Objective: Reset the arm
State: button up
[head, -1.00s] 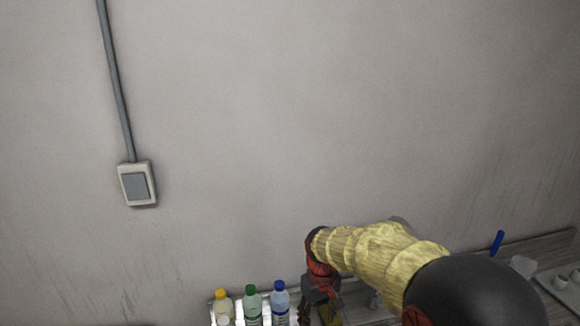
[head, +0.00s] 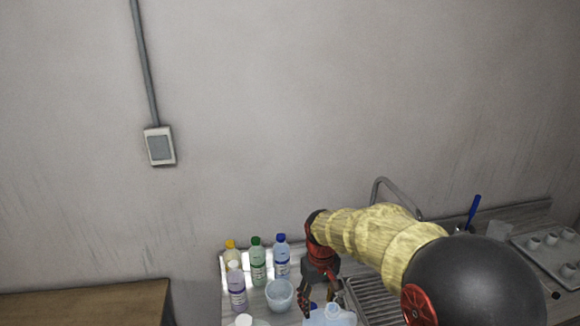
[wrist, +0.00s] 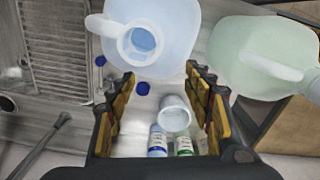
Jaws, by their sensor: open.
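My gripper (wrist: 160,95) is open, its two toothed fingers wide apart in the wrist view with nothing clasped between them. In the head view my arm reaches over the counter and my gripper (head: 318,298) hangs down, partly hidden by the arm. A pale blue detergent drum (wrist: 172,57) with an open neck lies in the wrist view just beyond the fingertips. It also shows at the bottom of the head view (head: 330,318). A pale green drum (wrist: 250,45) is to the right of it.
Bottles with green (head: 257,262), blue (head: 281,258), yellow and white caps stand left of my gripper, beside a pale cup (head: 280,296). A sink drainer and tap (head: 392,190) are behind my arm. A tray with small cups (head: 530,260) is at right.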

jog(key=shift+s+d+r, duration=0.15)
jog(key=shift+s+r, duration=0.25)
jog(key=shift+r, duration=0.05)
jog(key=shift+d+r, duration=0.3)
jog(key=shift+r, duration=0.3)
jog(key=s+d+r+m+t, duration=0.2)
jog(key=s+d+r, duration=0.2)
jog(key=s+r, duration=0.35)
jog(key=s+d+r+m+t, duration=0.15)
jog(key=s+d+r, duration=0.25)
jog(key=s+r, duration=0.4)
jog(key=s+d+m+t, duration=0.1)
jog(key=s+d+t, duration=0.1)
jog(key=s, duration=0.7)
notch_tip(320, 180, down, 10)
jog(key=b, duration=1)
jog(key=shift+s+d, duration=0.2)
